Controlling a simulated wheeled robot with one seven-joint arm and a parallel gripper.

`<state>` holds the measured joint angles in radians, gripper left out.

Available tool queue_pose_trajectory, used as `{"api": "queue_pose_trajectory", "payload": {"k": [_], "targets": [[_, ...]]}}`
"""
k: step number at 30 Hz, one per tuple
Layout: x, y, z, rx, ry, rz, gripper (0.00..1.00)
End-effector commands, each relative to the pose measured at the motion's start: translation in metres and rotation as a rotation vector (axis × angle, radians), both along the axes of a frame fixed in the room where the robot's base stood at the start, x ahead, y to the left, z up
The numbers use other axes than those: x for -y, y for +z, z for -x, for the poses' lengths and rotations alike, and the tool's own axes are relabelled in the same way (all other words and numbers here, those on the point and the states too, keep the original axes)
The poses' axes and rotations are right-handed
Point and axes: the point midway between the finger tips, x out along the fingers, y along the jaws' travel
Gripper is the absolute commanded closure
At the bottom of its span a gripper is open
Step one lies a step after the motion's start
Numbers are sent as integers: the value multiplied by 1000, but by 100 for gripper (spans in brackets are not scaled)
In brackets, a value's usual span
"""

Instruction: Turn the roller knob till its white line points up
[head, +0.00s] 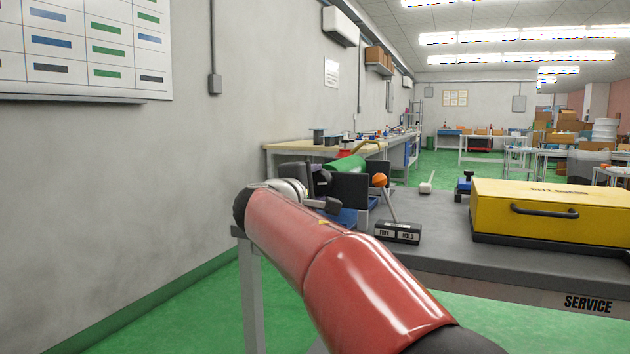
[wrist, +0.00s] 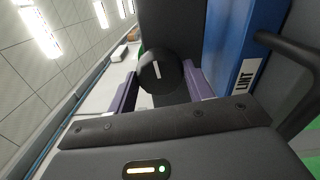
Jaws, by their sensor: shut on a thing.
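The roller knob (wrist: 169,82) is a round black disc with a white line on its face. It sits between the two purple fingers of my gripper (wrist: 160,74), which are shut on its sides. In the wrist view the white line runs nearly up the picture, tilted slightly left at its top. That view is turned, with the ceiling towards the left, so the line lies roughly sideways to the room. In the head view my gripper (head: 320,182) is at the dark machine beside the green roller (head: 345,165); my arm and wrist hide the knob there.
A blue LINT bin (wrist: 232,45) is close beside the right finger. An orange-knobbed lever (head: 380,180) rises by the black FREE/HOLD block (head: 398,232). A yellow case (head: 550,205) covers the bench's right side. Grey bench (head: 447,215) between them is mostly clear. A wall stands left.

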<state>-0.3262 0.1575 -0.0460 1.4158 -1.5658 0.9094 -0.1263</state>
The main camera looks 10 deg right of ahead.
Motion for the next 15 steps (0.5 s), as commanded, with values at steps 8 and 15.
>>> {"api": "queue_pose_trajectory", "payload": {"k": [8,15], "targets": [[-1,2,0,-157,3,212,72],[-1,2,0,-291,3,396,72]]}}
